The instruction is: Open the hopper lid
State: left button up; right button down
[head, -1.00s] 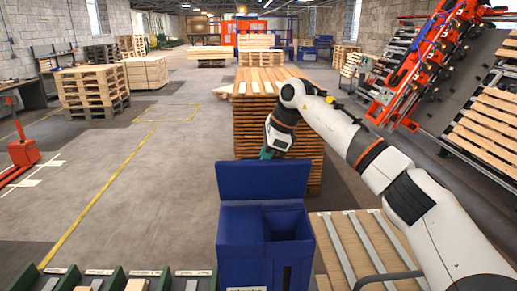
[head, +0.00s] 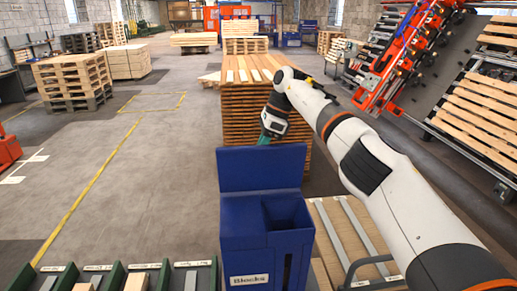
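The blue hopper (head: 238,235) stands at the front centre of the head view, with a "Blocks" label on its front. Its lid (head: 262,170) stands upright at the back edge, and the square opening on the right of the top is uncovered. My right arm comes in from the right and reaches over behind the lid. My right gripper (head: 265,138) is just above and behind the lid's top edge. Its green fingertips are partly hidden by the lid, so I cannot tell whether they touch it or how far apart they are. My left gripper is out of view.
A tall stack of pallets (head: 233,110) stands right behind the hopper. A green divided rack (head: 112,280) holding pieces is at the front left. A slatted wooden surface (head: 340,225) lies right of the hopper. The floor at left is open.

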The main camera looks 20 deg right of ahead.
jog(key=shift+f, duration=0.1)
jog(key=c, duration=1.4)
grip_release()
jog(key=shift+w, duration=0.15)
jog(key=shift+a, duration=0.1)
